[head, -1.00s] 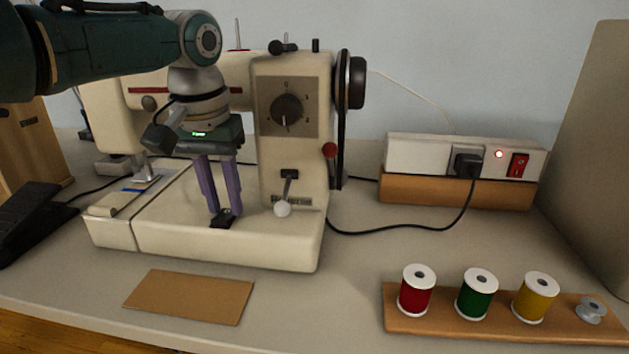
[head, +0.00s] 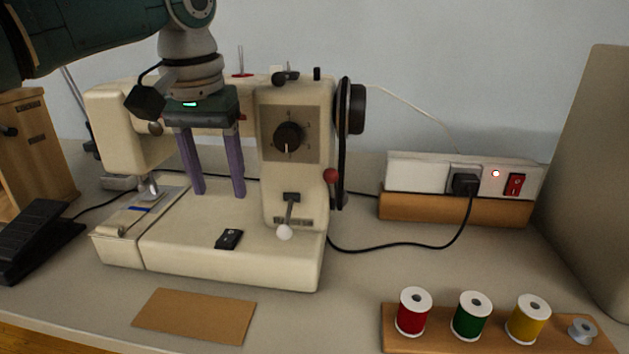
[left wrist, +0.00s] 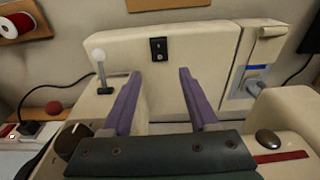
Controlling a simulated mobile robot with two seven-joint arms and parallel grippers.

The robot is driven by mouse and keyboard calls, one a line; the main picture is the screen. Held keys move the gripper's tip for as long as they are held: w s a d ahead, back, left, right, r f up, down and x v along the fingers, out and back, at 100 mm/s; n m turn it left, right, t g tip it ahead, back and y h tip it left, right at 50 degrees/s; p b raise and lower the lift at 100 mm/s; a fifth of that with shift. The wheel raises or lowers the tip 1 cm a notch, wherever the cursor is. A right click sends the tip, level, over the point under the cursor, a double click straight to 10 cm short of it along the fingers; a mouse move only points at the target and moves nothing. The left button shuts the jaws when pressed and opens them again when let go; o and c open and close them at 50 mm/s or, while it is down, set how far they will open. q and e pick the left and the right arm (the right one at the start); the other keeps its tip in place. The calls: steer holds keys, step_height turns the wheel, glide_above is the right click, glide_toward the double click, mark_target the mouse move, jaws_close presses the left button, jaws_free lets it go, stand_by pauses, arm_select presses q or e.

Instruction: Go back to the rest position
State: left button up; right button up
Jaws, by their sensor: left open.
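My left gripper (head: 219,195) is open and empty. Its two purple fingers hang above the bed of the cream sewing machine (head: 200,262), in front of the machine's arm. A small black piece (head: 229,239) lies on the machine bed, below and apart from the fingertips. In the left wrist view the fingers (left wrist: 158,72) are spread wide, with the black piece (left wrist: 159,48) on the bed beyond them. My right gripper is in neither view.
A brown board (head: 194,316) lies on the table in front of the machine. Red, green and yellow thread spools (head: 472,316) and a bobbin (head: 582,331) stand on a wooden strip at right. A power strip (head: 418,173) with a lit red light is behind. A black pedal (head: 35,232) is at left.

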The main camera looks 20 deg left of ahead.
arm_select(q)
steer(key=shift+s+r, duration=0.2)
steer(key=shift+r, duration=1.05)
